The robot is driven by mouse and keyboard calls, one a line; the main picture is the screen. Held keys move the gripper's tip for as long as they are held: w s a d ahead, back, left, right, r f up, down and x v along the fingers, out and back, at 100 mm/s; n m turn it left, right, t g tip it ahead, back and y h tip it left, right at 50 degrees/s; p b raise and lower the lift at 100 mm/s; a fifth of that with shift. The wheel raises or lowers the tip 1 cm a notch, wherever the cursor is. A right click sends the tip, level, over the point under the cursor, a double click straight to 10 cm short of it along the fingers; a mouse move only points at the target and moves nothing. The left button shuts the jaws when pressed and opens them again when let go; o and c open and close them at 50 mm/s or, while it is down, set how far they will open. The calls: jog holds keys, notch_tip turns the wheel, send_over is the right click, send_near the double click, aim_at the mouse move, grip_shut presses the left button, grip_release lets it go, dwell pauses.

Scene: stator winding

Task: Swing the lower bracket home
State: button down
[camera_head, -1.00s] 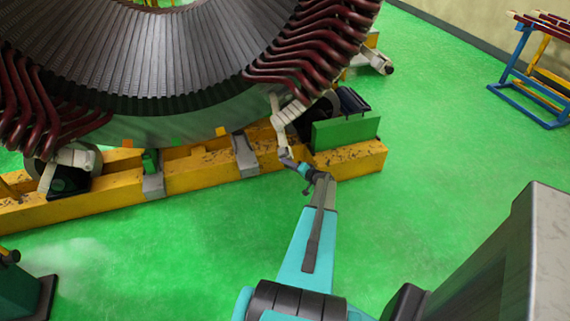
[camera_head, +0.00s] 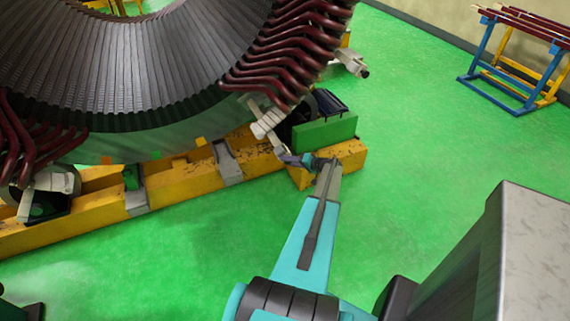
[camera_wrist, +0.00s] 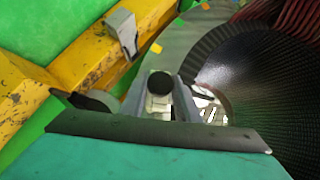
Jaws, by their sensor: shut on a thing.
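The lower bracket (camera_head: 268,122) is a pale jointed arm below the right-hand bundle of dark red coil ends on the stator (camera_head: 140,65). It slants from the coils down to my gripper (camera_head: 292,158). My gripper is shut on the bracket's lower end, just in front of the yellow beam. In the wrist view, a round black knob (camera_wrist: 160,83) and a pale part below it sit between the grey fingers. The exact contact is too small to tell in the head view. A second pale bracket (camera_head: 52,182) is at the lower left of the stator.
The yellow beam (camera_head: 190,200) runs under the stator. A green block (camera_head: 325,133) stands at its right end, close beside my gripper. A blue and yellow rack (camera_head: 515,65) with dark red bars stands at upper right. The green floor (camera_head: 430,150) is open between.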

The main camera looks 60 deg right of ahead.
jog(key=shift+s+d+r, duration=0.3)
jog(key=shift+d+r, duration=0.3)
jog(key=shift+d, duration=0.15)
jog(key=shift+s+d, duration=0.15)
jog(key=c, duration=1.3)
grip_release()
jog(key=shift+s, duration=0.15)
jog(key=shift+c, duration=0.2)
jog(key=b+v, duration=0.2)
jog(key=v, duration=1.1)
jog(key=shift+s, duration=0.2)
jog(key=shift+r, duration=0.15)
